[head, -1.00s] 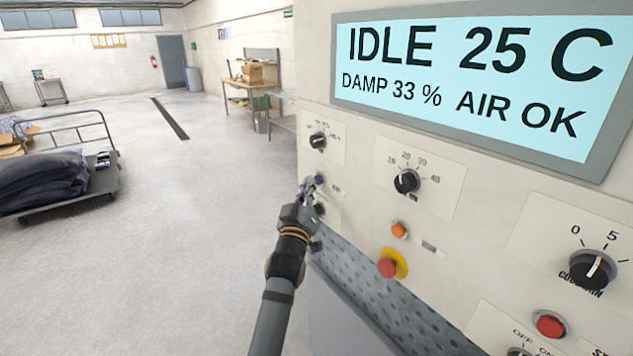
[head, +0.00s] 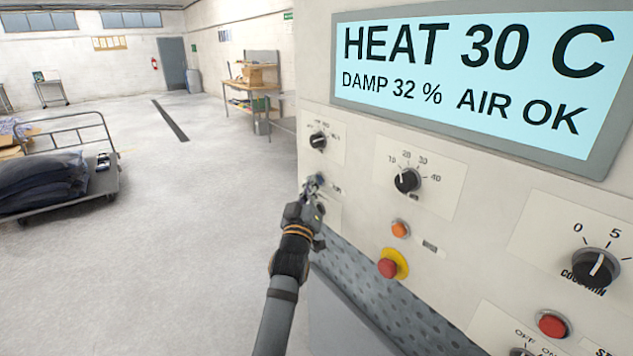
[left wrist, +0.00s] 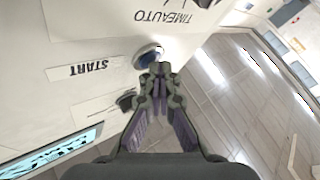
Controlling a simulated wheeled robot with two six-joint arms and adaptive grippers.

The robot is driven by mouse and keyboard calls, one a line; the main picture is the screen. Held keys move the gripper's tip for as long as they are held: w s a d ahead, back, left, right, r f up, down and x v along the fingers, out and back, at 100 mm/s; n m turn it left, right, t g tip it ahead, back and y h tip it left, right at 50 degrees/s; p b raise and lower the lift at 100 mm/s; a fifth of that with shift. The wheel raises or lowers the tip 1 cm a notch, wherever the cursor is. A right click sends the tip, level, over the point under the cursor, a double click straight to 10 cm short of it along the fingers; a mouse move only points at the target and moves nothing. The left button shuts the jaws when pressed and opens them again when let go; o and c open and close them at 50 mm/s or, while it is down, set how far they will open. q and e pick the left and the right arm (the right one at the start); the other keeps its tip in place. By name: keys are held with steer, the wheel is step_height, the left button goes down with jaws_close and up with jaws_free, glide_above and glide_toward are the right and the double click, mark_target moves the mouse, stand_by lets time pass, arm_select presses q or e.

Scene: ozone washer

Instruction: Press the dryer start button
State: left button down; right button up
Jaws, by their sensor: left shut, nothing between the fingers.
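The dryer's start button is a round blue button (left wrist: 148,55) beside a label reading START (left wrist: 88,69) in the left wrist view. In the head view the button (head: 319,179) shows just past my fingertips. My left gripper (head: 312,188) is shut and empty, with its tips at the button; it also shows in the left wrist view (left wrist: 157,72). The tips overlap the button's lower edge there, and I cannot tell whether they touch it. The display (head: 475,75) reads HEAT 30 C, DAMP 32 %, AIR OK. My right gripper is not in view.
The panel also holds a timer knob (head: 318,141), a temperature knob (head: 407,180), an orange lamp or button (head: 400,229), a red button on yellow (head: 388,268) and a cooldown knob (head: 597,268). A loaded cart (head: 105,180) stands at the left. The floor between is clear.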

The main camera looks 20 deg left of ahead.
arm_select(q)
steer(key=shift+a, duration=0.1)
steer(key=shift+s+a, duration=0.45)
steer(key=shift+s, duration=0.25)
steer(key=s+a, duration=0.1)
steer(key=s, duration=0.1)
steer(key=s+a, duration=0.2)
stand_by(0.3)
stand_by(0.4)
